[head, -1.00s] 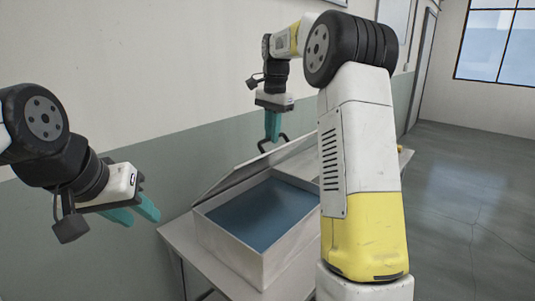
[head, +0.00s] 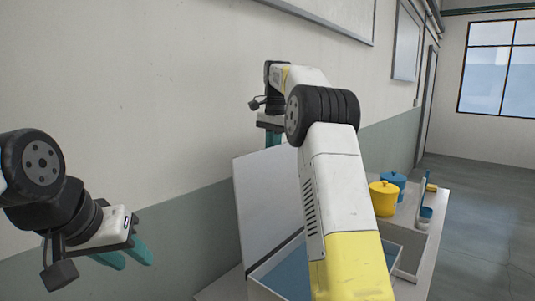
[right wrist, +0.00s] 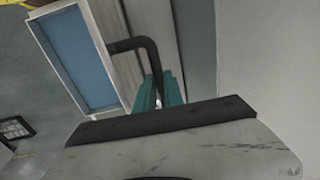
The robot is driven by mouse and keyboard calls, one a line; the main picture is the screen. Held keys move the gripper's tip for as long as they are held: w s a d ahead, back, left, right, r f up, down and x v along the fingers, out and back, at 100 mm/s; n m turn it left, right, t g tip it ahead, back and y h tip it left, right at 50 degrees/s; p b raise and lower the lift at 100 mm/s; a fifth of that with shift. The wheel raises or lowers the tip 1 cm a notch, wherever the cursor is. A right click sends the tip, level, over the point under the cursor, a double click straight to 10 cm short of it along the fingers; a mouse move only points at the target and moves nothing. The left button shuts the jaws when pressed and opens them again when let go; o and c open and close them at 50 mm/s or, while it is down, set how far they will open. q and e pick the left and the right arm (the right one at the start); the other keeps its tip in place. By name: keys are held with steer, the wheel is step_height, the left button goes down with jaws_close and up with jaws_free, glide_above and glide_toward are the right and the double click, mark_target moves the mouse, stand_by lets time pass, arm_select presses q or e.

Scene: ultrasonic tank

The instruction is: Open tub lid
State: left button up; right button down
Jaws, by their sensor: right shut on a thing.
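The tub (head: 262,288) is a pale box with blue liquid inside, partly hidden behind my right arm. Its lid (head: 262,205) stands steeply raised along the wall side, with its pale inner face showing. My right gripper (head: 273,139) is at the lid's top edge. In the right wrist view, the right gripper's teal fingers (right wrist: 159,94) are shut on the black bent lid handle (right wrist: 140,44). The open tub shows beside it there. My left gripper (head: 138,258) is open and empty, left of the tub and apart from it.
A yellow pot (head: 383,199) and a blue pot (head: 394,178) stand on the table beyond the tub. The wall runs close behind the lid. Floor is open at right.

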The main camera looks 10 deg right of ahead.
steer(key=shift+w+a+f, duration=0.2)
steer(key=shift+w+a, duration=0.35)
steer(key=shift+w, duration=0.05)
steer(key=shift+w+a+f, duration=0.15)
steer(key=shift+w+a, duration=0.4)
steer(key=shift+w, duration=0.05)
steer(key=shift+a, duration=0.2)
steer(key=c, duration=1.8)
jaws_free()
steer(key=shift+f, duration=0.1)
steer(key=o, duration=0.3)
steer(key=shift+w+a+f, duration=0.1)
steer(key=shift+w+a, duration=0.05)
steer(key=shift+w, duration=0.15)
steer(key=shift+o, duration=0.2)
steer(key=shift+s+d, duration=0.15)
steer(key=shift+d, duration=0.25)
steer(key=shift+r, duration=0.3)
